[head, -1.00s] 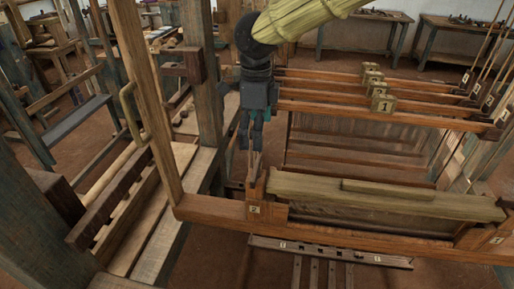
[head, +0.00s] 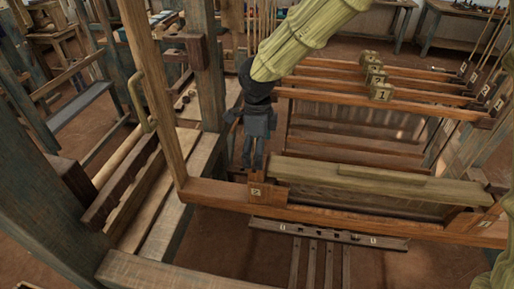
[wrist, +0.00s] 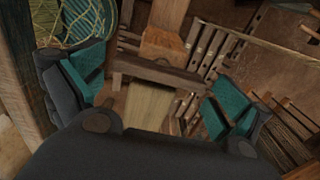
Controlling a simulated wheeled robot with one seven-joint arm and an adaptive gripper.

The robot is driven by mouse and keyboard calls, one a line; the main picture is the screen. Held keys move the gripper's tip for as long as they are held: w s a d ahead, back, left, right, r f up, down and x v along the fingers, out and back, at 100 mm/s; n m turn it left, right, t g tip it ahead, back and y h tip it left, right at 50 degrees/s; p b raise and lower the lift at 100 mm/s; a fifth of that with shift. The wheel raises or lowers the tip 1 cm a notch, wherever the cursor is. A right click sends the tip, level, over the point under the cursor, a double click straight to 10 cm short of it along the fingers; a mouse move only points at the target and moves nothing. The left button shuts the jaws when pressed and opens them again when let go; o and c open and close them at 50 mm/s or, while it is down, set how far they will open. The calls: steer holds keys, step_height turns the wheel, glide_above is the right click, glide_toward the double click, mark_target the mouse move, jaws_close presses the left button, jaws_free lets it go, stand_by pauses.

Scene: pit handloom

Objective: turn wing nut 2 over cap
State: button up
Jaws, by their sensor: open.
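The block marked 2 (head: 256,191) sits at the left end of the loom's front beam. My gripper (head: 252,165) points down directly above this block and hides its top. The wing nut itself cannot be made out. The pale olive wooden cap (head: 385,186) lies along the beam, with its left end just right of my gripper. In the wrist view my gripper (wrist: 155,92) is open, with teal finger pads wide apart. A pale wooden piece (wrist: 149,106) and a darker crossbar show between the fingers. I cannot tell whether the fingers touch anything.
An upright wooden post (head: 155,100) with a curved handle stands left of my gripper. Several heddle bars with numbered blocks (head: 381,92) run behind the cap. A slotted bar marked 0 (head: 325,234) hangs below the front beam. Open floor shows below.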

steer(key=shift+w+f, duration=0.15)
steer(key=shift+f, duration=0.05)
steer(key=shift+s+r, duration=0.15)
steer(key=shift+s, duration=0.05)
steer(key=shift+c, duration=1)
steer(key=c, duration=0.5)
